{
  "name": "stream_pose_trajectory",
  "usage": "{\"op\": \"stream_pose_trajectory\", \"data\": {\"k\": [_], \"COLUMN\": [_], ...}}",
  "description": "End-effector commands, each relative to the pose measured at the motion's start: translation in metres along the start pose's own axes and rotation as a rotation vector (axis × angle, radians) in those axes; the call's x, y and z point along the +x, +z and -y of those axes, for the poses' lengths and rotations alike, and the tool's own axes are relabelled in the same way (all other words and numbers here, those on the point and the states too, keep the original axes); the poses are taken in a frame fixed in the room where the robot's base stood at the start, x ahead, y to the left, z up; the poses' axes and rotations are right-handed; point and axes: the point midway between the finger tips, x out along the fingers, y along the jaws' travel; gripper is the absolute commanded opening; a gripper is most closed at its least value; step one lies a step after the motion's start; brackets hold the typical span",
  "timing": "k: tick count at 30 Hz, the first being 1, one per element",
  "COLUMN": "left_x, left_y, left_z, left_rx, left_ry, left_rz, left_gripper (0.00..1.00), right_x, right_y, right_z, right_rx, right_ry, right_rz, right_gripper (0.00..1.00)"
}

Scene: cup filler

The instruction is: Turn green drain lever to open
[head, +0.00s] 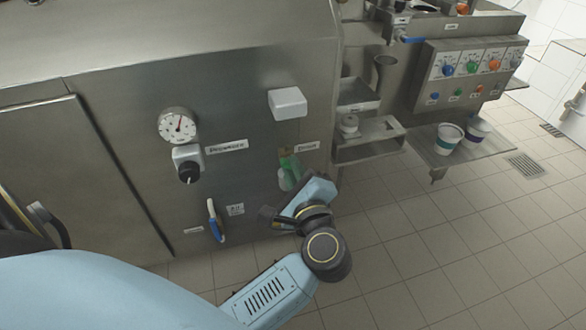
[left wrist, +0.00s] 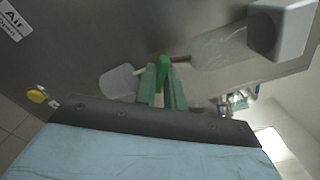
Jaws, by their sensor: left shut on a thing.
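The green drain lever (head: 288,160) is on the steel front panel, left of the "Drain" label (head: 307,147) and below a white box (head: 288,103). My left gripper (head: 290,180) comes up from below and is shut on the lever. In the left wrist view the green lever (left wrist: 163,65) shows between the fingertips of my left gripper (left wrist: 163,82). Its lower part is hidden between the fingers. My right gripper is in neither view.
Left of the lever are a gauge (head: 178,125), a black knob (head: 190,172) and a blue-handled lever (head: 215,220). A shelf (head: 370,130) stands to the right, with cups (head: 449,138) on a ledge beyond it. The tiled floor (head: 420,250) on the right is clear.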

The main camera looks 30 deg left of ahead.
Motion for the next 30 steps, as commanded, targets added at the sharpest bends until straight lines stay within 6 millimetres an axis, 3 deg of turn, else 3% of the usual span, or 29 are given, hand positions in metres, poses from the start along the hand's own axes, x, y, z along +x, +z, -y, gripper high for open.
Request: {"op": "stream_pose_trajectory", "data": {"k": [8, 16, 30], "left_x": [0.0, 0.0, 0.0], "left_y": [0.0, 0.001, 0.002], "left_z": [-0.001, -0.001, 0.0], "left_rx": [0.017, 0.14, 0.564], "left_ry": [0.002, 0.005, 0.005], "left_rz": [0.0, 0.002, 0.0], "left_gripper": [0.0, 0.0, 0.0], "right_x": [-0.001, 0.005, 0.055], "right_y": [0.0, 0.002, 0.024], "right_z": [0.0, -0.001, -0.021], "right_rx": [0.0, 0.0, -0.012], "right_ry": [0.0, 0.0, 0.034], "right_rz": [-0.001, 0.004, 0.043], "right_gripper": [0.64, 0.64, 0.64]}}
